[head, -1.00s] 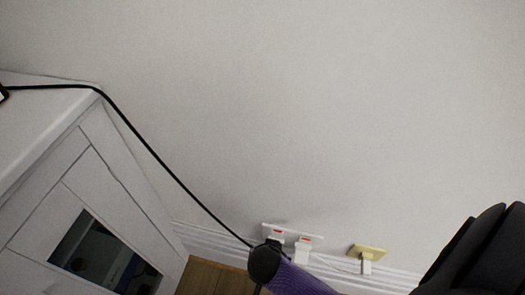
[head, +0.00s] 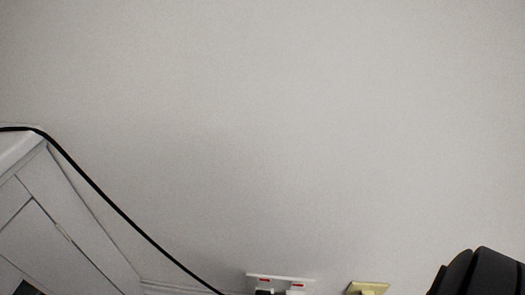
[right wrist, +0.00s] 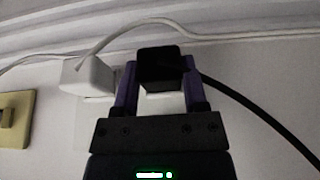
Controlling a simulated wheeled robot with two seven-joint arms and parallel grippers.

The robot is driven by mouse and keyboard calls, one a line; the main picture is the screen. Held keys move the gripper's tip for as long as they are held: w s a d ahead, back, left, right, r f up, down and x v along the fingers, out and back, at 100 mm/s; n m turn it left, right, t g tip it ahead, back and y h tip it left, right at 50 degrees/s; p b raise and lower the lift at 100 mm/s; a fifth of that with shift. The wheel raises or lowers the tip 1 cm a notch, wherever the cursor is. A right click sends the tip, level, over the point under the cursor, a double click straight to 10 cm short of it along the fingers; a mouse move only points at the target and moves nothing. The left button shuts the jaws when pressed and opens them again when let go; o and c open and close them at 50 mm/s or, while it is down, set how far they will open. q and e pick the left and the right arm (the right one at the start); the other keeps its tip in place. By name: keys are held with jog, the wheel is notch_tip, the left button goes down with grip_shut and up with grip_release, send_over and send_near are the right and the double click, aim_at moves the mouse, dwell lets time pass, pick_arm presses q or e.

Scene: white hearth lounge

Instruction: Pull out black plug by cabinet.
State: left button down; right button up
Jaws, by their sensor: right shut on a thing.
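The black plug (right wrist: 160,68) sits between the two purple fingers of my right gripper (right wrist: 160,88) in the right wrist view, and the gripper is shut on it. Its black cord (right wrist: 255,110) runs off to the lower right there. In the head view the cord (head: 120,212) runs from the cabinet top down to the double wall socket (head: 280,280) at the bottom edge. A dark bit of the plug (head: 264,292) shows against the socket's left side. I cannot tell if the plug's pins are still in the socket. My left gripper is not in view.
The white cabinet (head: 75,215) stands at the left against the wall. A white plug (right wrist: 88,75) with a white cord is close beside my right gripper. A yellowish wall plate (right wrist: 15,118) is further left in the wrist view.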

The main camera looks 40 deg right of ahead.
grip_shut()
jog(key=shift+s+a+p, duration=0.7)
jog(key=shift+s+a, duration=0.8)
jog(key=shift+a, duration=0.25)
